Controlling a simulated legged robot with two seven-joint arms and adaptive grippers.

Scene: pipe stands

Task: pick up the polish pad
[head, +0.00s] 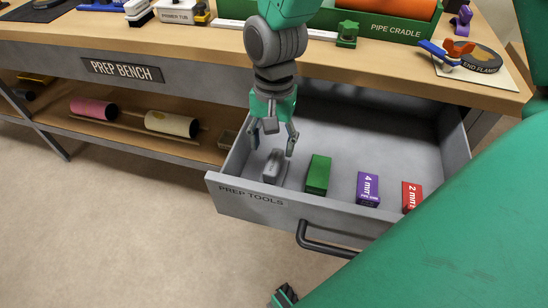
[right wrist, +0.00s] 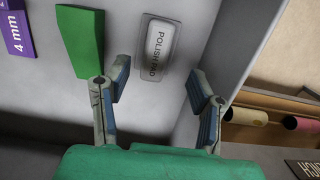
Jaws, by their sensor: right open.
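The polish pad (head: 273,166) is a small grey block at the left end of the open drawer. In the right wrist view its pale top (right wrist: 159,46) reads POLISH PAD. My right gripper (head: 272,147) points down over the drawer, close to the pad. Its two blue-lined fingers are spread apart and nothing is between them. In the right wrist view the pad lies just beyond the fingertips of my right gripper (right wrist: 157,82), roughly centred between them.
The PREP TOOLS drawer (head: 236,200) also holds a green block (head: 318,174), a purple 4 mm block (head: 368,188) and a red 2 mm block (head: 411,196). The green block is next to the pad. The drawer's left wall is close to the pad. The bench top (head: 180,42) overhangs behind.

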